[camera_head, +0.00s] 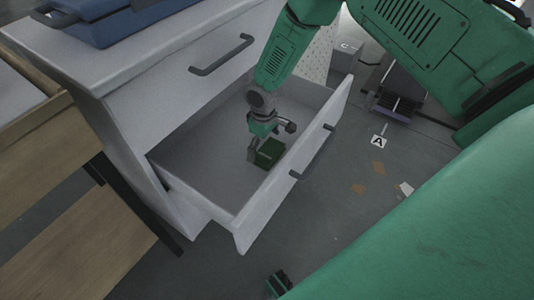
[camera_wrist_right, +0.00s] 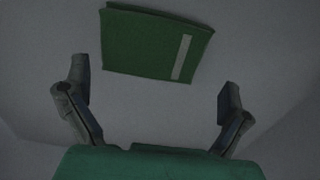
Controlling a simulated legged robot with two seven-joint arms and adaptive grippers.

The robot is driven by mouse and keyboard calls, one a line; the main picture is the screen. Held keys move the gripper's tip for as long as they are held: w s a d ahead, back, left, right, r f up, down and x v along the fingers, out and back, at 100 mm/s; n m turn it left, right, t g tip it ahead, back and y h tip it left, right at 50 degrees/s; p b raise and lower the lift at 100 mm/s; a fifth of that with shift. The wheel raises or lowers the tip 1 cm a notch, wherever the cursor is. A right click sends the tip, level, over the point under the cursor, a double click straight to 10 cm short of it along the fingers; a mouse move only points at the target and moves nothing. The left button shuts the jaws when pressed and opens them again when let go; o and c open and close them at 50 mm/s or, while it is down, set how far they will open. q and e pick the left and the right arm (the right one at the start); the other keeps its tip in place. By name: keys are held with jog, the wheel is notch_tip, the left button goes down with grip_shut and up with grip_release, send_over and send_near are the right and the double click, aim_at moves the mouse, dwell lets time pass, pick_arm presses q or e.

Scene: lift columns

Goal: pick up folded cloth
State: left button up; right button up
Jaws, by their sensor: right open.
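The folded cloth (camera_head: 269,153) is a small dark green block lying on the floor of the open drawer. In the right wrist view, the cloth (camera_wrist_right: 150,42) is flat, with a pale strip near its right side. My right gripper (camera_head: 268,141) reaches down into the drawer, right at the cloth. In the right wrist view, my right gripper (camera_wrist_right: 153,88) is open with its fingers wide apart. The cloth lies ahead of the fingers, and nothing is held between them.
A sign marked A (camera_head: 379,141) lies on the floor at right.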

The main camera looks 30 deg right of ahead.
aim_at(267, 148)
jog(key=f, duration=0.3)
jog(key=shift+d+b, duration=0.25)
jog(key=shift+b, duration=0.1)
jog(key=shift+d+f, duration=0.1)
jog(key=shift+d, duration=0.45)
jog(key=shift+c, duration=1.3)
jog(key=c, duration=0.5)
jog(key=shift+a, duration=0.55)
jog(key=shift+r, duration=0.4)
jog(key=r+p, duration=0.1)
jog(key=r, duration=0.1)
jog(key=r+p, duration=0.1)
jog(key=r, duration=0.2)
jog(key=r+p, duration=0.1)
jog(key=r, duration=0.2)
jog(key=shift+d+r, duration=0.25)
jog(key=shift+d, duration=0.05)
pick_arm(q)
jog(key=shift+d+r+p, duration=0.2)
jog(key=shift+r+p, duration=0.1)
jog(key=shift+r, duration=0.9)
pick_arm(e)
jog(key=shift+a+r, duration=0.2)
jog(key=shift+r, duration=0.3)
